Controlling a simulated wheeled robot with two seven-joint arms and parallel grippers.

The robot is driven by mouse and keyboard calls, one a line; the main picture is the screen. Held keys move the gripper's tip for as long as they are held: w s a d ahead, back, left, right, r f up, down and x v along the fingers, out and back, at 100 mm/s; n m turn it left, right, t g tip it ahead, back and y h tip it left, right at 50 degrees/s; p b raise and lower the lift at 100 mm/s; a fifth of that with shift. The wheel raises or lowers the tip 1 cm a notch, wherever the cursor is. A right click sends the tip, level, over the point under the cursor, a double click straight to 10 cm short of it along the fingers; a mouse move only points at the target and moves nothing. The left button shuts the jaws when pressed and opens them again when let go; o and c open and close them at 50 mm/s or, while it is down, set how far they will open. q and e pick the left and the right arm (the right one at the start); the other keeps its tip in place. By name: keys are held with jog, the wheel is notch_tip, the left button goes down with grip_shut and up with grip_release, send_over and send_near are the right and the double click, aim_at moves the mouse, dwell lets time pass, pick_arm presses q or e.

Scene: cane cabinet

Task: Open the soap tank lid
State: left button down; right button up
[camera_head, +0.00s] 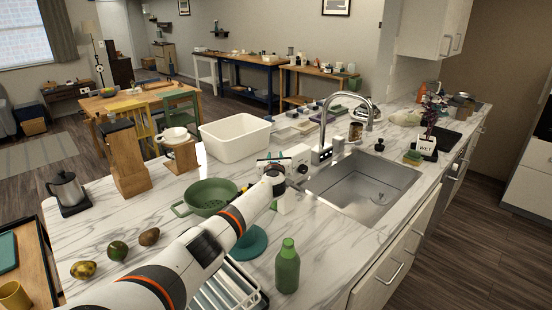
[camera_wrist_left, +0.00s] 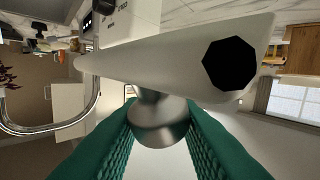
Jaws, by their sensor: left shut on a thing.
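In the left wrist view, the green fingers (camera_wrist_left: 158,118) are shut on a rounded metal knob (camera_wrist_left: 158,128). Behind the knob is a white tapering piece (camera_wrist_left: 150,70), apparently the lid, with a black octagonal spot. I cannot tell whether the lid is raised. My right gripper is not in view.
The faucet (camera_head: 372,108) and sink (camera_head: 365,185) are right of the gripper. A green colander (camera_head: 207,196), a white tub (camera_head: 234,138) and a green bottle (camera_head: 287,268) stand nearby.

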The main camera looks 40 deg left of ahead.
pick_arm(q)
jog(key=shift+s+a+r, duration=0.1)
jog(key=shift+s+a, duration=0.05)
jog(key=shift+a, duration=0.2)
jog(key=c, duration=1.2)
grip_release()
jog(key=shift+c, duration=0.2)
jog(key=shift+o, duration=0.5)
jog(key=shift+s+a+f, duration=0.15)
jog(key=shift+a+f, duration=0.05)
jog(key=shift+d, duration=0.15)
jog(key=shift+d, duration=0.25)
jog(key=shift+s+d+r+p, duration=0.1)
jog(key=shift+s+d+p, duration=0.25)
jog(key=shift+s+p, duration=0.05)
jog(key=f+v, duration=0.1)
jog(key=v, duration=0.9)
jog(key=shift+s+r, duration=0.3)
jog(key=shift+r, duration=0.25)
